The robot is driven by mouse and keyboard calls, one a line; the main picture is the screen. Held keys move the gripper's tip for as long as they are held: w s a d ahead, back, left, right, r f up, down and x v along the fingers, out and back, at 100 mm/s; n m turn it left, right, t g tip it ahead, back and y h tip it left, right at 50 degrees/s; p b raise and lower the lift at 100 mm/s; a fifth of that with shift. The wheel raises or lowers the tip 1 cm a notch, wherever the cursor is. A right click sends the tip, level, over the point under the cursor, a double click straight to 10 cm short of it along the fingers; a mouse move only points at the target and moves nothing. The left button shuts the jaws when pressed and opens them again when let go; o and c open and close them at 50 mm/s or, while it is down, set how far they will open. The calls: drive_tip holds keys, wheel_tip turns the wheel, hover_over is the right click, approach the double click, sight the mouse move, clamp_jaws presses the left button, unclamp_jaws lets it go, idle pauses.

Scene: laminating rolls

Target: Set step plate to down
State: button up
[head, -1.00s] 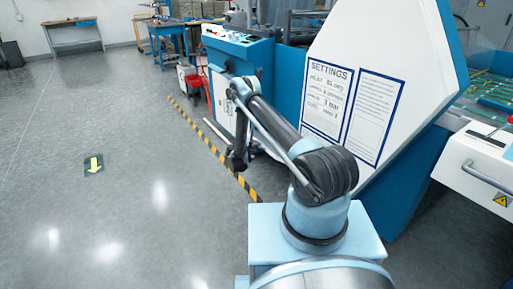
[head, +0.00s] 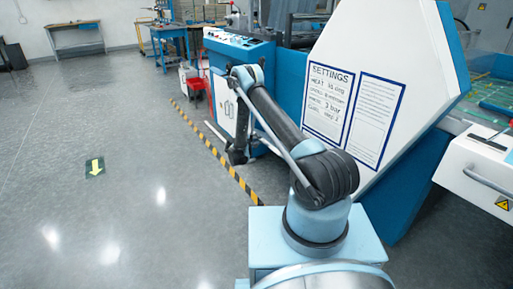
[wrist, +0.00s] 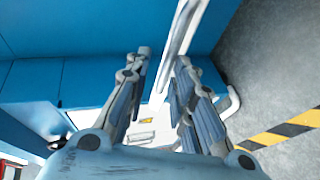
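A pale metal bar (head: 216,134), which looks like the step plate, runs low along the foot of the blue machine in the head view. In the wrist view a pale bar (wrist: 181,40) runs up beside the right finger, probably the same part. My gripper (head: 238,156) hangs low beside the machine's front. In the wrist view its two fingers (wrist: 163,57) stand apart with a gap between them. I see nothing held, and cannot tell whether the right finger touches the bar. My arm hides part of the machine's foot.
The blue machine (head: 288,90) with a white settings panel (head: 395,55) stands to the right. A yellow-black floor stripe (head: 222,152) runs along its front. A red cart (head: 193,90) stands farther back. The grey floor (head: 90,215) at left is open.

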drive_tip(key=shift+a+r, duration=0.1)
drive_tip(key=shift+r, duration=1.7)
